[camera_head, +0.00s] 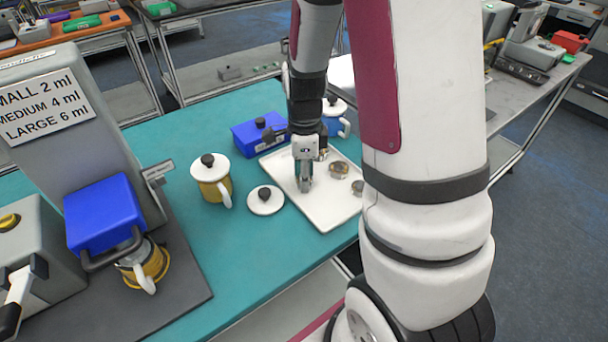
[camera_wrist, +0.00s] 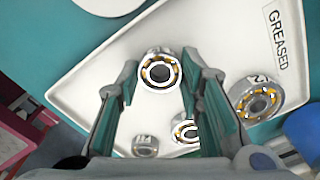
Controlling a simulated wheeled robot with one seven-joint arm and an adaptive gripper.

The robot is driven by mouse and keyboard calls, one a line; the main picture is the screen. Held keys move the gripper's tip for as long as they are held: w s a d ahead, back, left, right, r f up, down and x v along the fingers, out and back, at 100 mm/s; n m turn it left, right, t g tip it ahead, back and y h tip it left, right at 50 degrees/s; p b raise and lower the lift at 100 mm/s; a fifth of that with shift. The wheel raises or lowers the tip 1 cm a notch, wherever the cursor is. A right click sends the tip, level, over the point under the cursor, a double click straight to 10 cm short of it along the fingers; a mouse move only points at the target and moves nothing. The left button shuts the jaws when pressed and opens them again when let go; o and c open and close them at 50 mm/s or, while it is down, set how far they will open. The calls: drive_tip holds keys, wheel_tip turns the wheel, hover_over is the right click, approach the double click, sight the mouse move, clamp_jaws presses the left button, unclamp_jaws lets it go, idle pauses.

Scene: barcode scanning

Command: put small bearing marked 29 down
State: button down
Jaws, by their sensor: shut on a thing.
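My gripper (camera_head: 305,184) points down at the white tray (camera_head: 325,214), low over its left part. In the wrist view the fingertips of my gripper (camera_wrist: 160,77) are closed on the two sides of a small bearing (camera_wrist: 159,69), a steel ring with orange-yellow balls. Its number cannot be read, and I cannot tell whether it touches the tray. Other bearings are on the tray: a larger one (camera_wrist: 257,98) at the right, one (camera_wrist: 185,130) between the fingers lower down, and one (camera_wrist: 145,145) at the lower left. The tray carries a "GREASED" label (camera_wrist: 284,35).
A yellow mug (camera_head: 213,188) with a white lid and a loose white lid (camera_head: 265,200) stand left of the tray on the teal table (camera_head: 190,255). A blue box (camera_head: 252,137) is behind. A grey machine (camera_head: 90,120) with a size sign is at the left.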

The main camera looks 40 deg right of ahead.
drive_tip(key=shift+f, duration=0.15)
drive_tip(key=c, duration=1.1)
unclamp_jaws()
drive_tip(key=shift+f, duration=0.1)
wheel_tip(320, 180, up, 12)
drive_tip(key=s+a+r+n+t, duration=0.2)
drive_tip(key=s+a+r+n, duration=0.3)
drive_tip(key=s+n, duration=0.3)
drive_tip(key=s+a+r+n+t, duration=0.2)
drive_tip(key=s+a+r+n, duration=0.4)
drive_tip(key=n, duration=1)
drive_tip(key=shift+s+a+r+n+t+p, duration=0.35)
drive_tip(key=shift+s+a+n, duration=0.1)
drive_tip(key=shift+s, duration=0.4)
